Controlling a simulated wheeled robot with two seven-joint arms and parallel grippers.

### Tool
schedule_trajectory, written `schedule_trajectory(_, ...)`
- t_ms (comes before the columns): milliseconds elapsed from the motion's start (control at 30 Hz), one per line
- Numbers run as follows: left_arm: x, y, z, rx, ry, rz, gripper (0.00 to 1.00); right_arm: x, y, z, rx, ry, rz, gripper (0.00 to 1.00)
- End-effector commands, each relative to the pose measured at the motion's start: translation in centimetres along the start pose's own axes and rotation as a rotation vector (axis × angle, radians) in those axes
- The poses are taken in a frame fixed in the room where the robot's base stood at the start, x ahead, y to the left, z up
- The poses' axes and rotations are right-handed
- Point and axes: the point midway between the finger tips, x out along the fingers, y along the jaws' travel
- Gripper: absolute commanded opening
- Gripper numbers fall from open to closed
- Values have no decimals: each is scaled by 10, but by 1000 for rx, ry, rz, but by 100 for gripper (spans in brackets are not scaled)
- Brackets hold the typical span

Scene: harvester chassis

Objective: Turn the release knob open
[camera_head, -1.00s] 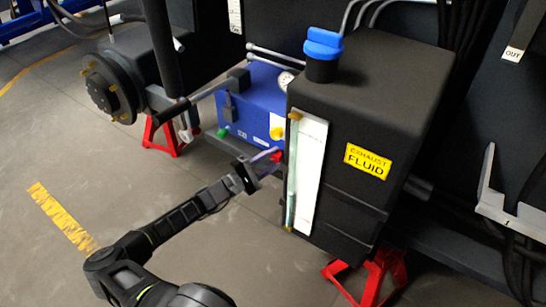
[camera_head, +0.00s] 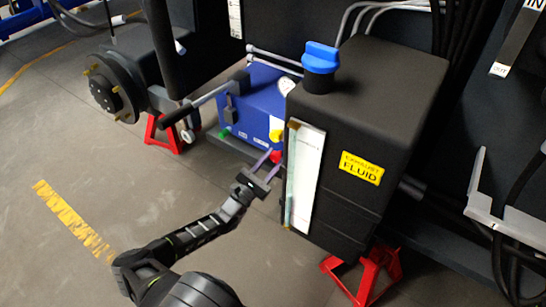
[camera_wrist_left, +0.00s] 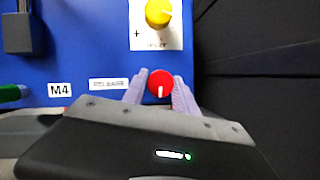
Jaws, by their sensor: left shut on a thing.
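The release knob (camera_wrist_left: 160,84) is a red round knob with a white mark, on the front of the blue box (camera_wrist_left: 75,45). In the left wrist view its white mark points down, and a label reading "RELEASE" is to its left. In the head view the red knob (camera_head: 276,157) shows low on the box's right side. My left gripper (camera_head: 267,166) is at the knob; its pale purple fingers (camera_wrist_left: 157,95) are shut on it, one on each side. My right gripper is not in view.
A yellow knob (camera_wrist_left: 158,12) sits above the red one. The black exhaust fluid tank (camera_head: 390,110) with a blue cap (camera_head: 320,58) stands close on the right. A lever handle (camera_head: 190,110) juts out left of the box. Open floor (camera_head: 120,180) lies left of my arm.

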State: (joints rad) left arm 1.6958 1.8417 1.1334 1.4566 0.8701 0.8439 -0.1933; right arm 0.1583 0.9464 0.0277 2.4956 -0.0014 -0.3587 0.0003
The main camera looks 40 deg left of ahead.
Motion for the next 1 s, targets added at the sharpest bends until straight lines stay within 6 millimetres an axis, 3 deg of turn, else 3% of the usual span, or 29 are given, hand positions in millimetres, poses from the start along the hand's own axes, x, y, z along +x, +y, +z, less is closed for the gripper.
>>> schedule_trajectory(633, 0, 0, -1, -75, 0, 32, 0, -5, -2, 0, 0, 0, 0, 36)
schedule_trajectory(667, 0, 0, -1, -74, 0, 32, 35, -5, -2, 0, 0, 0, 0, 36)
schedule_trajectory(900, 0, 0, 0, -74, -1, 31, 54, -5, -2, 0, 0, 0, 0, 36)
schedule_trajectory(1000, 0, 0, 0, -74, -2, 31, 56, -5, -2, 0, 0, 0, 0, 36)
